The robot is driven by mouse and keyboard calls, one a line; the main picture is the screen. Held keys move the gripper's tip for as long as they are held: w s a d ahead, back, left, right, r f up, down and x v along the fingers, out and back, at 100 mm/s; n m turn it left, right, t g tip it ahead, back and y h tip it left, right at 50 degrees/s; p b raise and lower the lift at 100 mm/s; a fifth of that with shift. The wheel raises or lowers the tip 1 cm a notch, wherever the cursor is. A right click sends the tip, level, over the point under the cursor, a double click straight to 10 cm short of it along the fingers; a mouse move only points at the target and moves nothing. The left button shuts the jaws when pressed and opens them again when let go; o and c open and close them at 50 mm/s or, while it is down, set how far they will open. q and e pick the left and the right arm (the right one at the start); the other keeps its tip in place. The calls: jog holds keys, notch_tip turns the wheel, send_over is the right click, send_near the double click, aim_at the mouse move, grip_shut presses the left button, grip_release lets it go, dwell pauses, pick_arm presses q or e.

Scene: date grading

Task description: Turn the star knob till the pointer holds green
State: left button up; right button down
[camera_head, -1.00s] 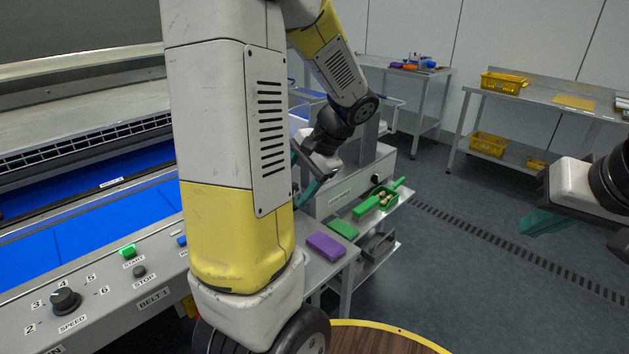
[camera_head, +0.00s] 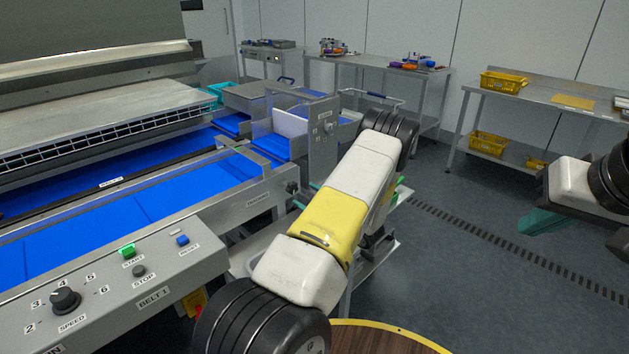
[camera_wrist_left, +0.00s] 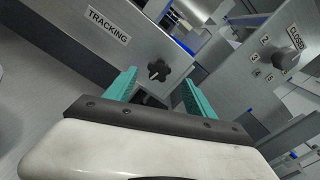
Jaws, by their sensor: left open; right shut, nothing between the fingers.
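The black star knob (camera_wrist_left: 157,71) is on the grey panel labelled TRACKING, ahead of my left gripper (camera_wrist_left: 159,80). It appears between the two open teal fingertips, with a pale mark on its face. I cannot tell whether the fingers reach around it. In the head view the star knob (camera_head: 292,187) is a small dark shape at the conveyor's end. My left gripper (camera_head: 305,196) is beside it, mostly hidden behind my forearm. My right gripper (camera_head: 540,222) is shut and empty over the floor at the right. I cannot make out a pointer or green zone.
A numbered knob (camera_wrist_left: 283,57) with a CLOSED label is on another panel at right. The BELT 1 control box (camera_head: 110,290) is at the lower left, beside the blue belt (camera_head: 90,225). Benches (camera_head: 545,100) line the back wall. Floor at right is clear.

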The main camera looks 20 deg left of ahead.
aim_at(293, 188)
pick_arm(q)
jog(key=x, duration=0.7)
jog(key=shift+w+a, duration=0.1)
jog(key=shift+a, duration=0.2)
